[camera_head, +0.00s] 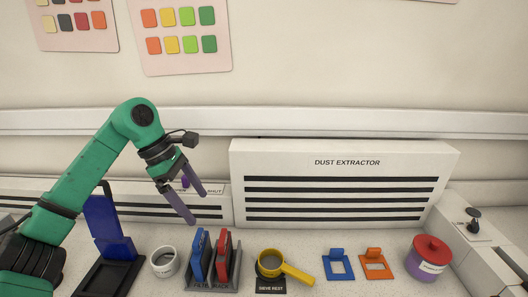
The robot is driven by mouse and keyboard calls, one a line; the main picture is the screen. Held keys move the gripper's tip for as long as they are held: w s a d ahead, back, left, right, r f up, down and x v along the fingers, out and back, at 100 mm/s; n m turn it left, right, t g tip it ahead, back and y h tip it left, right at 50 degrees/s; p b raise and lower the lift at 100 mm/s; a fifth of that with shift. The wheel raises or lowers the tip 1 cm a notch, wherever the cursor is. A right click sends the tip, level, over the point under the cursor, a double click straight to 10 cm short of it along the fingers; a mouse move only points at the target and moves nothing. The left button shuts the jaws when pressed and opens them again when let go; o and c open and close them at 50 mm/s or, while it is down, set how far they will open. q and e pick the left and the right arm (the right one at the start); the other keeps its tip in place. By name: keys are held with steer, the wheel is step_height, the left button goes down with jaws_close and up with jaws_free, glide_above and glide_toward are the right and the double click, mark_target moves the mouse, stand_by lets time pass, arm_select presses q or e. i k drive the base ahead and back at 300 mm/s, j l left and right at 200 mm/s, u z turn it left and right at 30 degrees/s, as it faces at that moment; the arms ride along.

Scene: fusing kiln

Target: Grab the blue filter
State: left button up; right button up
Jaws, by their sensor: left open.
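A blue filter (197,254) stands upright in the left part of the dark filter rack (212,287) on the worktop. A red filter (223,254) stands beside it in the same rack. My left gripper (198,208) is open, with its two grey-purple fingers apart and no object held between them. It hangs in the air, seen above the rack and pointing down to the right. My right gripper is not in view.
A white cup (164,262) and a blue panel in a black stand (108,230) are left of the rack. A yellow sieve (285,268), blue frame (338,267), orange frame (376,265) and red-lidded jar (430,255) are right. The dust extractor (340,160) stands behind.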

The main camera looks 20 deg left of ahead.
mark_target(201, 252)
steer(key=k, duration=2)
